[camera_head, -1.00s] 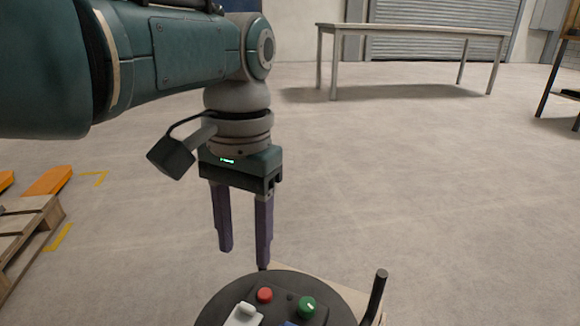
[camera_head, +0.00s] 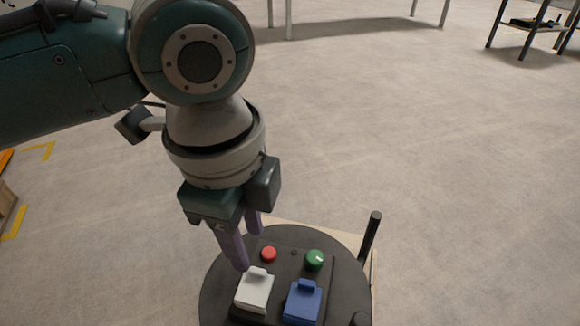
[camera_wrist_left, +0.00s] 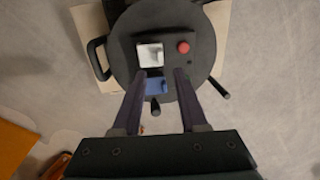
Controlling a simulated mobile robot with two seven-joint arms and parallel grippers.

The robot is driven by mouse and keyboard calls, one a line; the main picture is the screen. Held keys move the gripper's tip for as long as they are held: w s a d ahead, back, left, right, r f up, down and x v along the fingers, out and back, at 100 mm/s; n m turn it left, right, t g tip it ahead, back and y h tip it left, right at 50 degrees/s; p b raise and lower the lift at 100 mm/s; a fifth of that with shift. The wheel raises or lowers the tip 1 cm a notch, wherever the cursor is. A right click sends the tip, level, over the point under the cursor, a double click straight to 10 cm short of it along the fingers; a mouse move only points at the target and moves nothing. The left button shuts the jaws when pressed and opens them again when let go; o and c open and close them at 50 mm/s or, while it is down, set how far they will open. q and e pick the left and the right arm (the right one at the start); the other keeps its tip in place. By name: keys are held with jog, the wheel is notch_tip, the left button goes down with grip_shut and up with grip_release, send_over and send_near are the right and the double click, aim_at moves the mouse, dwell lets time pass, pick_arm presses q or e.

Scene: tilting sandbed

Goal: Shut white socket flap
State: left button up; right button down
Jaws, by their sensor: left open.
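The white socket flap (camera_head: 254,290) is on the round dark panel (camera_head: 222,300), left of a blue flap (camera_head: 302,300). In the left wrist view the white flap (camera_wrist_left: 150,54) shows beyond the fingertips, with the blue flap (camera_wrist_left: 156,86) nearer them. I cannot tell surely how far the white flap stands open. My left gripper (camera_head: 248,250) is open and empty, with its fingers pointing down just behind the white flap in the head view. In the left wrist view the left gripper (camera_wrist_left: 160,74) has its fingers apart. My right gripper is not in view.
A red button (camera_head: 269,254) and a green knob (camera_head: 314,260) sit behind the flaps. A black post (camera_head: 371,236) rises at the panel's right. A metal rack (camera_head: 535,25) stands far off.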

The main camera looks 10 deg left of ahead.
aim_at(257, 271)
pick_arm(q)
jog(key=f+b, duration=0.1)
jog(key=f, duration=0.1)
jog(key=f+b, duration=0.1)
jog(key=f, duration=0.2)
jog(key=w+f+b, duration=0.1)
jog(key=f+b, duration=0.1)
jog(key=shift+f, duration=0.4)
grip_shut()
